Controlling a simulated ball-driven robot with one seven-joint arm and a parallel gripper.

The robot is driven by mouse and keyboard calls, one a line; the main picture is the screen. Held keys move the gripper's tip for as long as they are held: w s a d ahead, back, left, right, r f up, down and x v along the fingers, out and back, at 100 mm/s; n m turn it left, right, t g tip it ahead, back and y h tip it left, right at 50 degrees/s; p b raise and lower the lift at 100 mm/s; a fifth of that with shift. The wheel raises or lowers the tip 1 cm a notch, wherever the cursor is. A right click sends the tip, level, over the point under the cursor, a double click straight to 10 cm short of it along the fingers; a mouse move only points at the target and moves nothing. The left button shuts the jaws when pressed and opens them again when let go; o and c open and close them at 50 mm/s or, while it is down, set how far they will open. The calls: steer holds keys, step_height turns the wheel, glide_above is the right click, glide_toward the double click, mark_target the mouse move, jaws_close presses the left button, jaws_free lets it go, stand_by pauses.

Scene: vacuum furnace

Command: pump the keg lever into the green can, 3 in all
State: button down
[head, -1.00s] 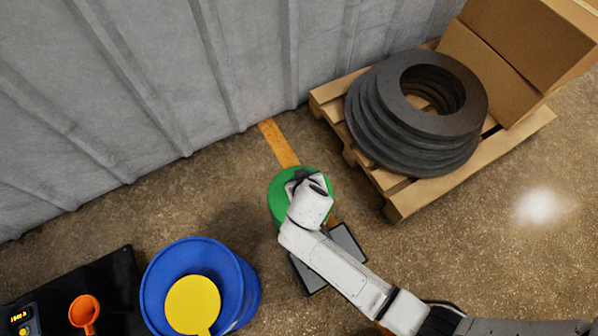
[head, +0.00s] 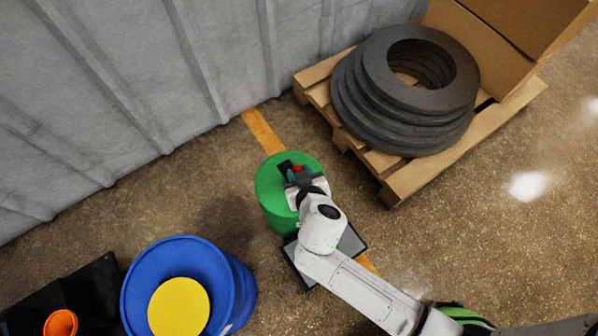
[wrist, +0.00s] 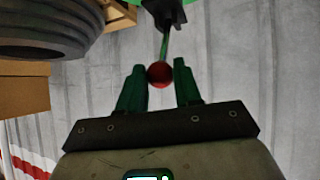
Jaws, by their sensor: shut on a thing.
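A green drum-like container (head: 270,200) stands on the floor at the middle of the head view. A dark fitting (head: 286,166) shows on its top. In the wrist view a thin lever (wrist: 164,45) runs from a dark bracket to a red ball knob (wrist: 160,74). The knob also shows in the head view (head: 297,168). My gripper (wrist: 159,66) has its green fingers on either side of the knob and is shut on it, above the green container. My wrist hides part of the container's top. I see no separate green can.
A blue drum (head: 240,290) with a yellow disc (head: 180,308) stands left. An orange funnel-like thing (head: 60,323) is at lower left. A wooden pallet (head: 400,187) bears dark rings (head: 375,95) and cardboard boxes (head: 500,40). A grey wall (head: 110,90) rises behind. A dark flat plate (head: 350,243) lies beside the container.

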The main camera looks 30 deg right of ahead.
steer(key=shift+s+f, duration=0.25)
steer(key=shift+f, duration=0.15)
steer(key=c, duration=1.2)
jaws_free()
steer(key=o, duration=0.4)
steer(key=shift+w+r, duration=0.15)
steer(key=shift+r, duration=0.05)
steer(key=p+v, duration=0.2)
steer(key=v, duration=0.8)
steer(key=shift+s+r, duration=0.25)
steer(key=shift+s, duration=0.05)
steer(key=s+d+n+g+y, duration=0.2)
steer(key=s+d+g+y, duration=0.1)
steer(key=s+d+g, duration=0.7)
steer(key=shift+t, duration=0.4)
steer(key=r+p, duration=0.6)
steer(key=s+r+p, duration=0.1)
steer(key=r+p, duration=1.2)
steer(key=shift+s+d, duration=0.2)
steer(key=shift+d, duration=0.2)
